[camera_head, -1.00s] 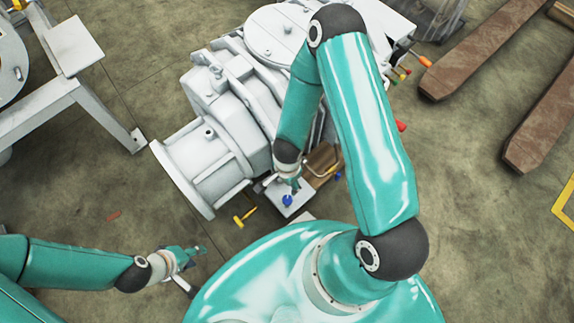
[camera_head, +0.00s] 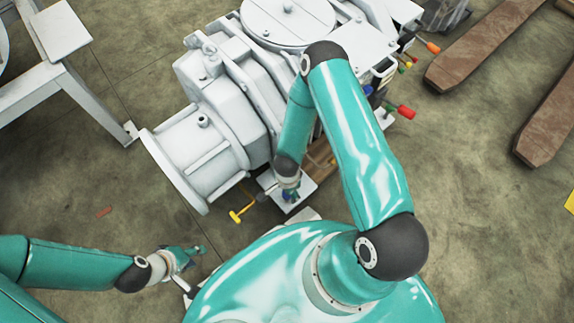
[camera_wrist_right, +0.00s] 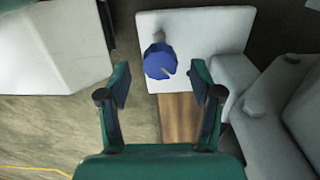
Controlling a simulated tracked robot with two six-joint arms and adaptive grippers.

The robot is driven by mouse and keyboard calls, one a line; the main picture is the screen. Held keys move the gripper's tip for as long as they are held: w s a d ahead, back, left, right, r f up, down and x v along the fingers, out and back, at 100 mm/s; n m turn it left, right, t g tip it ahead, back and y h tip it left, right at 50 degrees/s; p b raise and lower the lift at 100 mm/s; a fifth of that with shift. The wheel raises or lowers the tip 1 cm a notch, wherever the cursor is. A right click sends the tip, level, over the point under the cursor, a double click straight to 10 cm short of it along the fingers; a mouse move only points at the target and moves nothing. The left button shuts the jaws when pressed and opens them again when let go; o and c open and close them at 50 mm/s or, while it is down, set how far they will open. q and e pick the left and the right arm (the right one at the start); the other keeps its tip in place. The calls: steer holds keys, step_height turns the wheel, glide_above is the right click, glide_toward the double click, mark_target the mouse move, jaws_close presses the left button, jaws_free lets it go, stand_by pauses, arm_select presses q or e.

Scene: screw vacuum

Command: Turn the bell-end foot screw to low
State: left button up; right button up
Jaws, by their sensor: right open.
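The foot screw has a blue faceted knob (camera_wrist_right: 160,61) that stands on a white foot plate (camera_wrist_right: 222,25) in the right wrist view. My right gripper (camera_wrist_right: 160,86) is open. Its two fingers lie on either side below the knob in that view, with a visible gap and nothing held. In the head view the right gripper (camera_head: 289,192) is over the foot plate (camera_head: 300,196) by the white machine's flanged bell end (camera_head: 190,165) and partly hides the blue knob. My left gripper (camera_head: 188,257) is low at the left, away from the machine; its finger gap is unclear.
The white machine (camera_head: 225,75) fills the middle. A yellow handle (camera_head: 236,216) sticks out left of the foot, and a red handle (camera_head: 405,112) on the right side. A wooden block (camera_wrist_right: 180,118) lies under the plate.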

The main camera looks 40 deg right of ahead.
steer(key=shift+f, duration=0.95)
steer(key=c, duration=1)
steer(key=shift+a, duration=0.1)
steer(key=shift+c, duration=0.7)
steer(key=shift+n, duration=0.3)
